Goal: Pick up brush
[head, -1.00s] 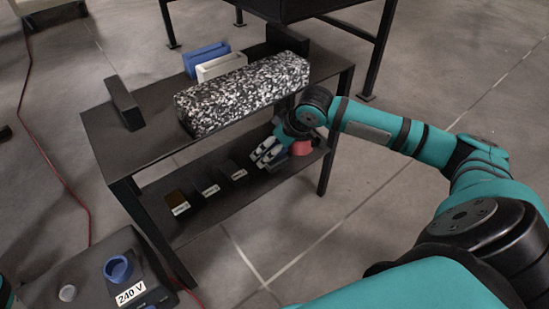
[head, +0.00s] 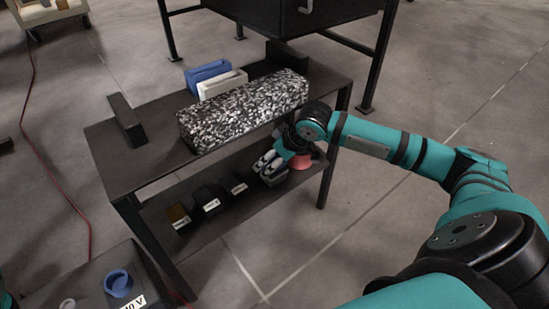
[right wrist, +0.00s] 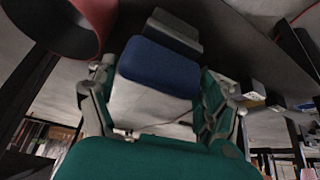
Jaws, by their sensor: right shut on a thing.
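The brush appears to be the small block with a blue part (right wrist: 160,68) and a grey part in the right wrist view. It sits between the two fingers of my right gripper (right wrist: 155,98), which is shut on it. In the head view my right gripper (head: 269,163) is at the right part of the table's lower shelf, under the speckled block. The brush (head: 275,179) shows there only as a small dark bluish shape at the fingertips. I cannot tell whether it touches the shelf. My left gripper is not in view.
The black two-level table (head: 158,158) carries a speckled block (head: 243,110) and blue and white holders on top. A red round thing (head: 303,163) is close beside my right gripper. Several labelled dark boxes (head: 210,197) stand left on the lower shelf. The table's leg (head: 327,180) is to the right.

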